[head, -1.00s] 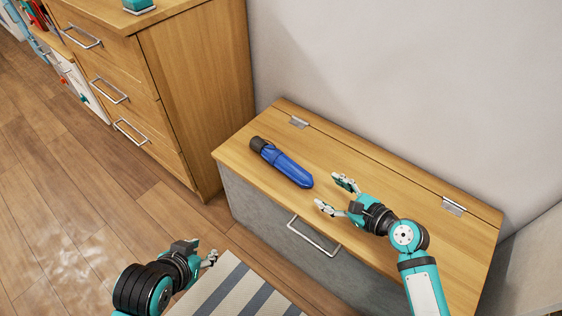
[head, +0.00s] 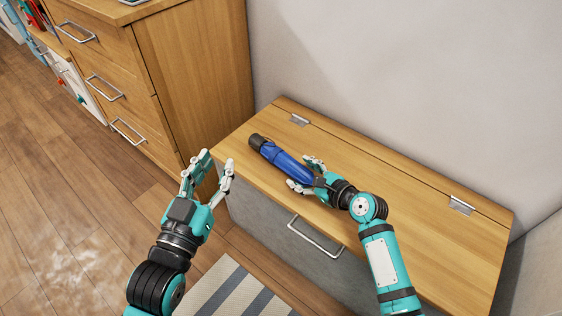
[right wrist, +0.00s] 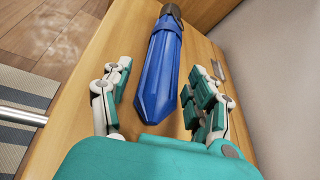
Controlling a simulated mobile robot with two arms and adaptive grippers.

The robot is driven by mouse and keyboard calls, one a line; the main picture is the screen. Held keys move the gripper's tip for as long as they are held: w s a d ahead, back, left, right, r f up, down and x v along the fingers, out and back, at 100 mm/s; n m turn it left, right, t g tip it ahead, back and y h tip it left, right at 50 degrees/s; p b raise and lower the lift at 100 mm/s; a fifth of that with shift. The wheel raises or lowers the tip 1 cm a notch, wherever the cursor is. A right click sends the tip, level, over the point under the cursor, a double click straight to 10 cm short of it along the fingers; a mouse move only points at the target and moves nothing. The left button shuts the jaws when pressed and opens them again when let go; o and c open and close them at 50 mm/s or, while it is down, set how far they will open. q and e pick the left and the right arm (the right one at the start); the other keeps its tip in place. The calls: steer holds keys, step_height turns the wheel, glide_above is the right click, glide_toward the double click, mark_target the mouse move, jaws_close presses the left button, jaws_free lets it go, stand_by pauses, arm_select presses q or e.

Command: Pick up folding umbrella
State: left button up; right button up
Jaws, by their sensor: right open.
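The folding umbrella (head: 282,161) is blue with a black handle and lies on the wooden lid of a low chest (head: 392,213). In the head view its handle points to the upper left. My right gripper (head: 303,174) is open, with its fingers on either side of the umbrella's blue end. In the right wrist view the umbrella (right wrist: 160,68) lies between the two spread fingers of the gripper (right wrist: 158,95), with gaps visible on both sides. My left gripper (head: 211,172) is open and empty, in the air left of the chest.
A wooden drawer cabinet (head: 195,80) stands left of the chest, close to it. The chest has a metal front handle (head: 314,238) and lid hinges at the back, near the wall (head: 400,70). A striped rug (head: 240,292) lies on the floor in front.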

mark_target(291, 165)
steer(key=shift+w+a+f, duration=0.1)
steer(key=shift+w+a, duration=0.05)
steer(key=shift+w, duration=0.05)
steer(key=b+x, duration=0.2)
steer(key=shift+w+a, duration=0.2)
steer(key=shift+w, duration=0.1)
steer(key=shift+b+x, duration=0.55)
steer(key=shift+x, duration=0.65)
arm_select(q)
steer(key=s+r+t+h, duration=0.1)
steer(key=s+r+t, duration=0.2)
steer(key=r+t, duration=0.1)
steer(key=s+r+t+h, duration=0.2)
steer(key=s+r+t, duration=0.1)
steer(key=r, duration=0.4)
steer(key=shift+r+t, duration=0.2)
steer(key=shift+t, duration=0.5)
arm_select(e)
steer(key=shift+c, duration=0.2)
arm_select(q)
steer(key=shift+w, duration=0.1)
arm_select(e)
steer(key=c, duration=1.1)
